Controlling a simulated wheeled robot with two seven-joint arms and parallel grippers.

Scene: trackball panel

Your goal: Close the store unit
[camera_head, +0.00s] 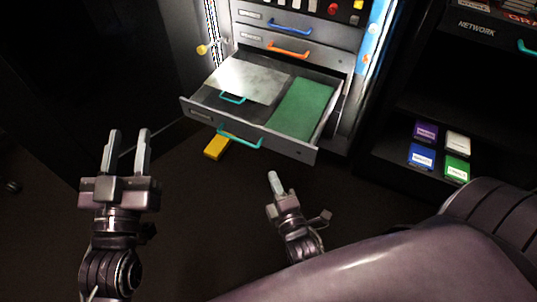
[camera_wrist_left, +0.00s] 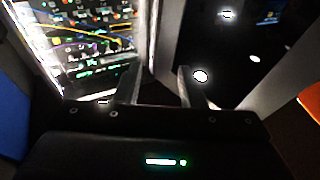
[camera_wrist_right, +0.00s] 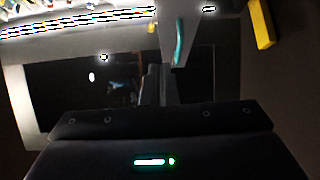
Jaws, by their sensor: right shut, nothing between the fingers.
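The store unit (camera_head: 256,31) stands at the top centre of the head view. Its lowest visible drawer (camera_head: 296,151) is pulled out, with a teal handle (camera_head: 240,141) on its front. Inside are a grey sheet, a green panel (camera_head: 302,107) and another teal handle (camera_head: 232,98). My right gripper (camera_head: 274,178) is shut and empty, in front of and below the drawer, apart from it. The right wrist view shows its fingers (camera_wrist_right: 160,88) together, with a teal handle (camera_wrist_right: 179,42) beyond. My left gripper (camera_head: 129,135) is open and empty, left of the drawer front.
Upper drawers with a blue handle (camera_head: 290,28) and an orange handle (camera_head: 288,49) are shut. A yellow piece (camera_head: 217,147) shows beneath the open drawer. At right, a dark shelf (camera_head: 395,157) holds several coloured boxes under a NETWORK unit (camera_head: 478,29). The floor in front is clear.

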